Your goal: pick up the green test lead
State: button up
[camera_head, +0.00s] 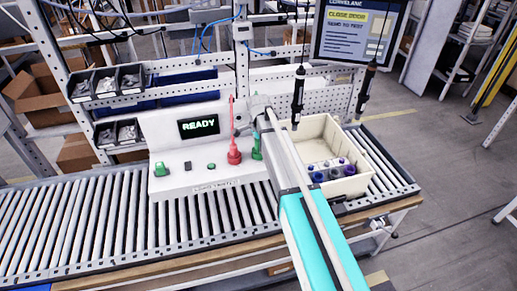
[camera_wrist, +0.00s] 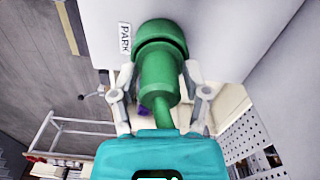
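The green test lead (camera_wrist: 160,70) stands at the station spot labelled PARK in the wrist view. Its wide collar is at the top and a narrower body runs toward my gripper. My gripper (camera_wrist: 160,78) has one finger on each side of this body. Its fingertips lie close to the green surface, and I cannot tell whether they press on it. In the head view the green lead (camera_head: 256,147) is partly hidden by my arm, just right of the red lead (camera_head: 234,153).
The white test station (camera_head: 150,130) shows READY on its screen (camera_head: 198,126) and has a green socket (camera_head: 160,169). A cream bin (camera_head: 345,188) with bottle-like items stands right of my arm. Two dark screwdrivers (camera_head: 298,97) (camera_head: 367,90) hang above it. A roller conveyor (camera_head: 90,222) runs below.

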grip_shut()
jog(key=shift+r, duration=0.1)
notch_tip(320, 180, up, 3)
jog(key=p, duration=0.2)
jog(key=shift+f+p, duration=0.2)
jog(key=shift+p, duration=0.2)
jog(key=s+d+r+p, duration=0.2)
jog(key=s+r+p, duration=0.8)
jog(key=s, duration=0.4)
jog(key=shift+w, duration=0.1)
